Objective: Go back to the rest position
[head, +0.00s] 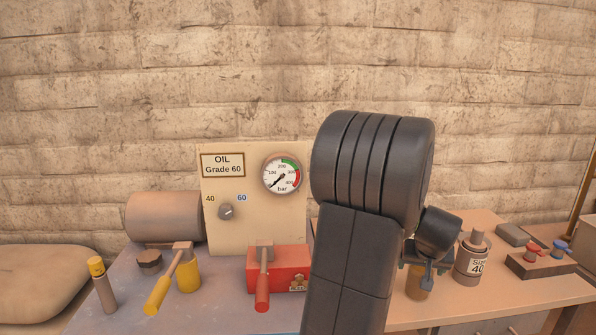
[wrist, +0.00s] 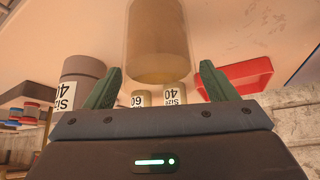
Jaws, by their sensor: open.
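My gripper (wrist: 160,67) is open in the wrist view, its two green fingers spread apart with nothing clamped between them. A clear jar with amber contents (wrist: 160,45) shows in the gap beyond the fingertips; I cannot tell its exact distance. In the head view my dark arm rises in front of the bench and bends down at the right. My gripper (head: 428,270) is mostly hidden behind it, low over the right-hand table. An amber jar (head: 418,285) shows just below the gripper there.
A Size 40 pot (head: 474,262) stands close right of my gripper, before a block with red and blue knobs (head: 540,262). At left are the OIL panel (head: 250,225) with its gauge (head: 282,175), a red box (head: 290,262) and a yellow-handled lever (head: 160,290). Space above is clear.

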